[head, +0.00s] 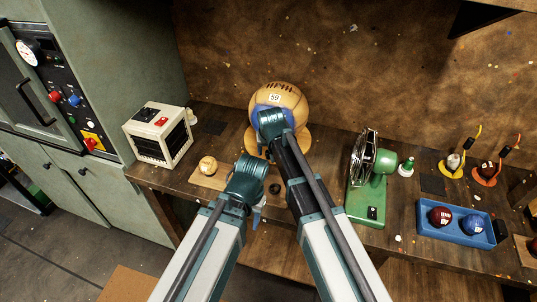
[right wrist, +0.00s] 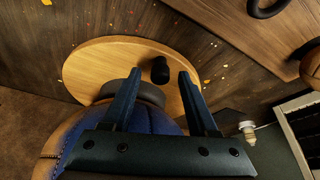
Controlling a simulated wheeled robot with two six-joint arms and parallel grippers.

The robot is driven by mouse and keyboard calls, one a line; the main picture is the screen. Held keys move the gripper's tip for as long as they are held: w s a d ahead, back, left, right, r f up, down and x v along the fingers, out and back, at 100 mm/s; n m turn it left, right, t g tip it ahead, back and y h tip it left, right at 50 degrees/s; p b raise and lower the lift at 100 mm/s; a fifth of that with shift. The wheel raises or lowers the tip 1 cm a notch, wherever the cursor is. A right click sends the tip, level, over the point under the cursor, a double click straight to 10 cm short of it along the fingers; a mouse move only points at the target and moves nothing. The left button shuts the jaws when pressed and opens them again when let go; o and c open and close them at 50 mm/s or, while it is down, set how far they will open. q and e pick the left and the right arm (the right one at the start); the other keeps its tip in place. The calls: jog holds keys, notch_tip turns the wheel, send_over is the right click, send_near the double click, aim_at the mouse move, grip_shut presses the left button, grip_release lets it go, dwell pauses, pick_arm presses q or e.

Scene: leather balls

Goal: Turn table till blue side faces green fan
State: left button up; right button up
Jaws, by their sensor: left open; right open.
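The blue side (head: 262,100) shows at the ball's front left, partly hidden by my right wrist. My right gripper (right wrist: 160,76) is open over the turntable (right wrist: 95,62), its fingers either side of a black knob (right wrist: 160,69); I cannot tell whether they touch it. The ball's blue side (right wrist: 85,128) is close beneath this gripper. The green fan (head: 372,168) stands right of the turntable. My left gripper (head: 257,213) is open and largely hidden near the table's front edge.
A cream box (head: 158,137) and a small ball (head: 208,165) on a wooden board are at the left. A dark ring (head: 275,188) lies in front of the turntable.

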grip_shut()
dwell(1.4)
